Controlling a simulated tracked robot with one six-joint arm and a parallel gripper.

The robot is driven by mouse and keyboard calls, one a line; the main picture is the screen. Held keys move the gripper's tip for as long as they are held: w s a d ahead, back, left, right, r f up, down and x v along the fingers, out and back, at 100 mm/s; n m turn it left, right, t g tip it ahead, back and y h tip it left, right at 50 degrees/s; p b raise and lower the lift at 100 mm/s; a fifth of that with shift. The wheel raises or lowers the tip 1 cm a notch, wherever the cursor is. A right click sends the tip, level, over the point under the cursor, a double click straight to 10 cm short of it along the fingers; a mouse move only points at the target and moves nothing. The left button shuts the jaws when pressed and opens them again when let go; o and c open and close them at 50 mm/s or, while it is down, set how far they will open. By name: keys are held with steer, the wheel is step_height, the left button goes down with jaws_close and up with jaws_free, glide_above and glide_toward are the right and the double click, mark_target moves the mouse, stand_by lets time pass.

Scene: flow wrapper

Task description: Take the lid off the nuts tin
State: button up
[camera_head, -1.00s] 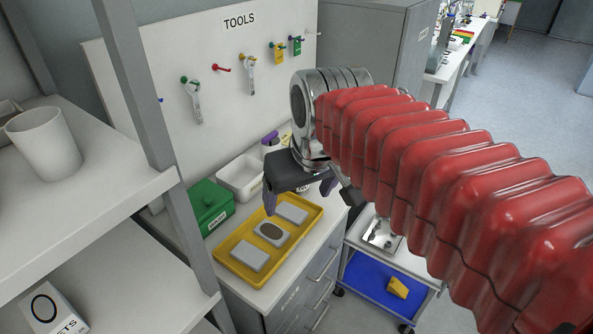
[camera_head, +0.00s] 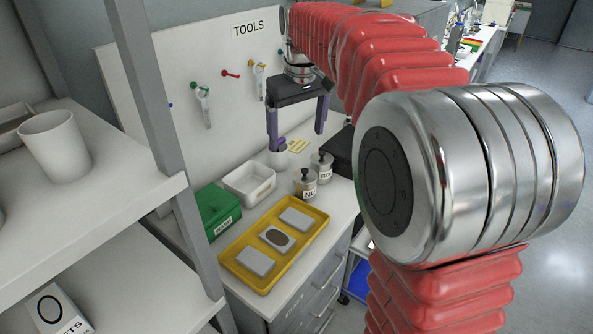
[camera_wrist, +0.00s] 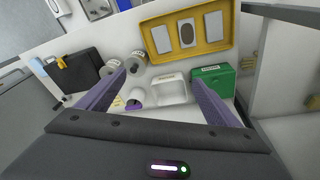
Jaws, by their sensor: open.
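The nuts tin (camera_head: 305,189) is a small metal tin with a white label, of which "NU" can be read. Its lid (camera_head: 305,174) has a dark knob and sits on top. The tin stands on the counter behind the yellow tray's right end. In the wrist view the nuts tin (camera_wrist: 136,64) shows from above near the left fingertip. My gripper (camera_head: 297,140) is open and empty, with purple fingers pointing down. It is above the back of the counter, higher than the tin and apart from it. The wrist view shows the open fingers (camera_wrist: 158,80) too.
A similar tin (camera_head: 322,168) marked "BO" stands close behind to the right. A white bin (camera_head: 249,182), a green box (camera_head: 217,212), a yellow tray (camera_head: 240,245), a cup with a purple-topped item (camera_head: 278,158) and a black case (camera_head: 343,152) crowd the counter. The tool board (camera_head: 235,95) rises behind.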

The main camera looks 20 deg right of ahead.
steer(key=w+d+f+g, duration=0.1)
steer(key=w+d+f, duration=0.2)
steer(key=w, duration=0.5)
steer(key=n+g, duration=0.1)
glide_above(305, 169)
step_height(305, 169, down, 7)
steer(key=shift+a+r, duration=0.15)
steer(key=shift+a, duration=0.15)
step_height(305, 169, down, 8)
steer(key=shift+f, duration=0.25)
steer(key=shift+f, duration=0.1)
steer(key=shift+s+d+f, duration=0.1)
steer(key=shift+d+f, duration=0.05)
steer(key=shift+f, duration=1.15)
steer(key=shift+d+f, duration=0.1)
steer(key=shift+f, duration=1.15)
